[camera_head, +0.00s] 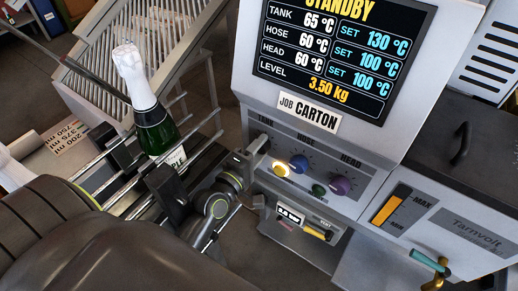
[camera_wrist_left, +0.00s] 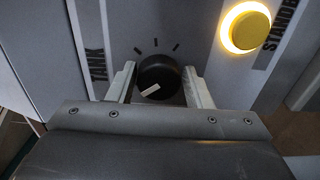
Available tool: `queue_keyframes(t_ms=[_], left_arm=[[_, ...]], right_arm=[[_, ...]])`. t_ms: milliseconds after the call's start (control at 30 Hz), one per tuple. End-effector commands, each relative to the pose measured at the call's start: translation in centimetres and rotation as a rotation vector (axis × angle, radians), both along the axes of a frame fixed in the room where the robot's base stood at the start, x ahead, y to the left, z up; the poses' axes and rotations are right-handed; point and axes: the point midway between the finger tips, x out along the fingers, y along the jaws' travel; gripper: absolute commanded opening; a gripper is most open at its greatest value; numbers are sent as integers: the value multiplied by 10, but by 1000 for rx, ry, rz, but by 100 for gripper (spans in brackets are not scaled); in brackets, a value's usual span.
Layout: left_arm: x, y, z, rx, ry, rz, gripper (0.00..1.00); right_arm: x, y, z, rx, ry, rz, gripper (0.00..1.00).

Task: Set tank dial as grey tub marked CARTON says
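The black tank dial (camera_wrist_left: 158,78) sits beside the word TANK in the left wrist view, its white pointer mark turned to the lower left, away from the printed ticks. In the head view my left gripper (camera_head: 258,146) reaches the panel and hides the tank dial. The screen (camera_head: 345,50) reads TANK 65 °C, SET 130 °C. A label (camera_head: 309,114) below it reads JOB CARTON. No grey tub marked CARTON can be made out. My right gripper is out of view.
A foil-topped bottle (camera_head: 152,115) stands in a rack at left.

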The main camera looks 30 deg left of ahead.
Motion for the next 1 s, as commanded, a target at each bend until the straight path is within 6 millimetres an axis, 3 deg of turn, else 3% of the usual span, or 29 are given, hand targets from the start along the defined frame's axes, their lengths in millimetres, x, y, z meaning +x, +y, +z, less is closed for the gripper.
queue_keyframes(t_ms=[133,533,1000], left_arm=[[0,0,0,-1,0,0,64],[-8,1,-2,0,0,1,64],[-92,7,-5,-1,2,1,64]], right_arm=[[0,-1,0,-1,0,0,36],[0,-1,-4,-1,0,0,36],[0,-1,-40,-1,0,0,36]])
